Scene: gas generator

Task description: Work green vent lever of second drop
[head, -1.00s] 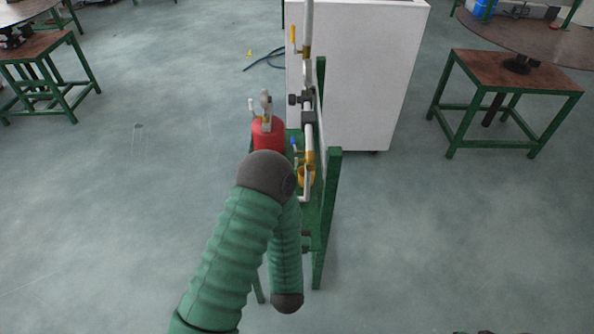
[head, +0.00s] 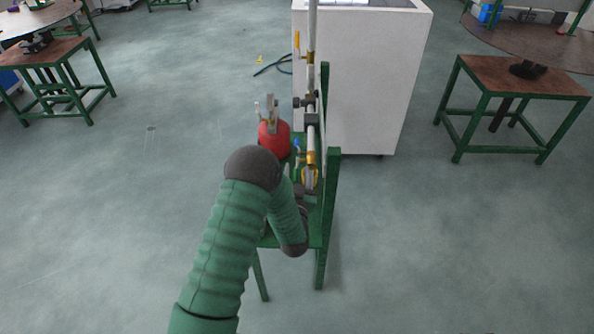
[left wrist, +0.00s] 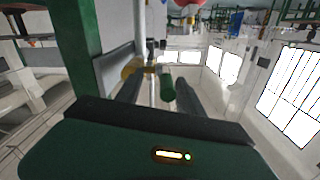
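The green vent lever (left wrist: 167,80) shows in the left wrist view as a short green rounded handle by a brass valve body (left wrist: 133,68) on the pipe. My left gripper (left wrist: 159,79) is open, one dark finger on each side of the lever, with gaps visible; whether it touches is unclear. In the head view, my left forearm and hand reach the green stand (head: 331,225), beside the lower brass fittings (head: 309,178). The green lever cannot be made out there. My right gripper is not in view.
A red cylinder (head: 274,138) stands on the left of the stand, with a blue handle (head: 297,146) near it. A white cabinet (head: 370,80) stands behind. Tables (head: 510,75) are at right and far left. The floor around is clear.

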